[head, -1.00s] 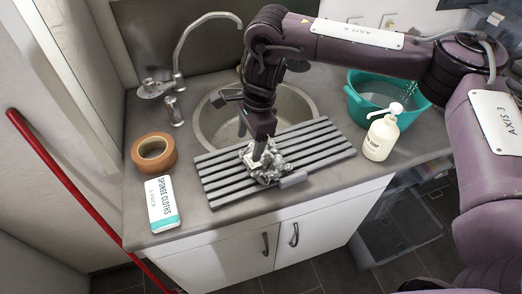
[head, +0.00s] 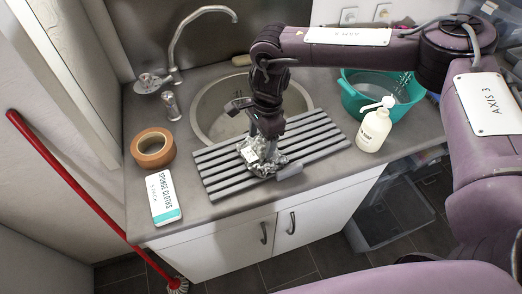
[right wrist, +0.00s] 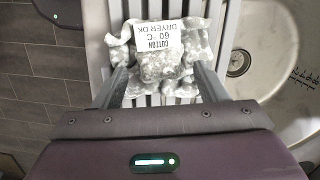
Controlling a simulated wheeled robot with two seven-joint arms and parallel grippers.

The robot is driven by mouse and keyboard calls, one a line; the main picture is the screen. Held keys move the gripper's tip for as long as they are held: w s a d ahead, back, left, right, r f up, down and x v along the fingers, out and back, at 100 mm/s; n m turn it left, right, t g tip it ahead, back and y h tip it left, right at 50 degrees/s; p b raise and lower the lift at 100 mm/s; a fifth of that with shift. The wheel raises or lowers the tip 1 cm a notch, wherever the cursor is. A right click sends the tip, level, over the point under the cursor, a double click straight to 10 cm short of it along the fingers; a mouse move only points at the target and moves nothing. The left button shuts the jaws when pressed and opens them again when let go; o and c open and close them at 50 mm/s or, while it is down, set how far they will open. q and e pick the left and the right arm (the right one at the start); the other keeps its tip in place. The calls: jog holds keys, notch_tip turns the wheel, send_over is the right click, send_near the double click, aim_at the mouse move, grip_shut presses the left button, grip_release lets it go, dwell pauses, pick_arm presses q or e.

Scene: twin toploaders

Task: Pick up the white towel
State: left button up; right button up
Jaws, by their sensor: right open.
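The white towel (head: 262,166) is a crumpled, grey-white patterned cloth lying on the grey slatted drainboard (head: 325,143) in the head view. In the right wrist view the towel (right wrist: 163,80) shows a white care label reading "COTTON 60°C DRYER OK". My right gripper (head: 268,143) points down at the towel and hides part of it in the head view. In the right wrist view my right gripper (right wrist: 162,75) is open, with one finger on each side of the towel's near part. I cannot tell whether the fingers touch it. My left gripper is not in view.
A round sink (head: 215,112) with a tap (head: 178,50) lies behind the drainboard. A tape roll (head: 153,148) and a sponge cloths pack (head: 163,198) are on the left. A soap bottle (head: 373,132) and a teal basin (head: 352,105) are on the right.

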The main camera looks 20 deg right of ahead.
jog(key=c, duration=1.4)
grip_shut()
jog(key=shift+r, duration=0.15)
